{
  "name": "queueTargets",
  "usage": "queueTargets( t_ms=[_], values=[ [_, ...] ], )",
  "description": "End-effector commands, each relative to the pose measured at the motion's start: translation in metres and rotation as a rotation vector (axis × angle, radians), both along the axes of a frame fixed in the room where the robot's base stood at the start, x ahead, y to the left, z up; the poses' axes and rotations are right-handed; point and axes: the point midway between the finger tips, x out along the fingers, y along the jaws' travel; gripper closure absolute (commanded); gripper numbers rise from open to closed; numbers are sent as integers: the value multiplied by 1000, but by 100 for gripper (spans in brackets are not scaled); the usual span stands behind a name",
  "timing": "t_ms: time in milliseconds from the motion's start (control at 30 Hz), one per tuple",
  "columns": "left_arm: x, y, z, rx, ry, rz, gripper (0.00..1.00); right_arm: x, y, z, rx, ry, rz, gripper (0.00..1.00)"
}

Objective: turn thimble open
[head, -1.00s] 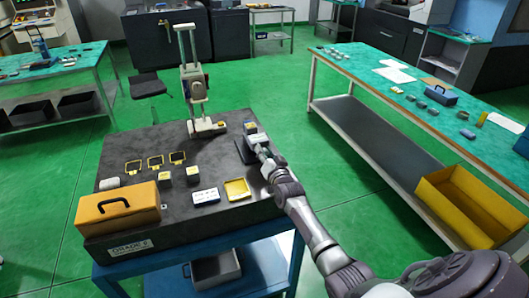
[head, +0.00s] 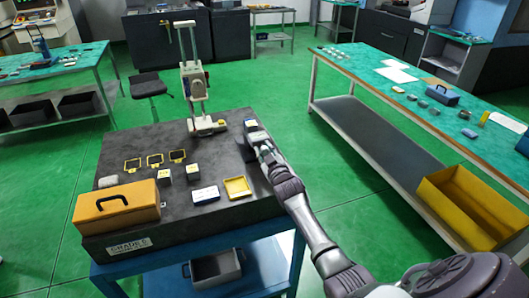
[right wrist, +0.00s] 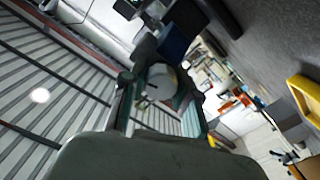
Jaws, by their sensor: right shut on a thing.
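My right gripper (head: 263,150) is at the right edge of the dark granite plate (head: 130,160), beside a small grey device (head: 251,126) with a pale top. In the right wrist view the gripper (right wrist: 158,98) has its two fingers on either side of a pale, rounded piece (right wrist: 162,78), which looks like the thimble. The fingers are shut on it. A dark blue-faced block (right wrist: 180,38) is just beyond it. The scale marks and the thimble's opening cannot be read. My left gripper is in neither view.
On the plate are a tall stand (head: 194,80), an orange case (head: 117,208), a yellow tray (head: 238,187), a white-and-blue box (head: 205,195), small cubes and several yellow frames. A green-topped bench (head: 400,85) with a yellow bin (head: 470,205) stands right.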

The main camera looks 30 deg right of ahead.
Motion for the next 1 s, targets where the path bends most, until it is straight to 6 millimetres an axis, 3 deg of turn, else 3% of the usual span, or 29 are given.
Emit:
queueTargets(
  t_ms=[1000],
  values=[
    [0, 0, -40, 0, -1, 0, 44, -1, 1, -7, -909, 225, 2, 100]
  ],
)
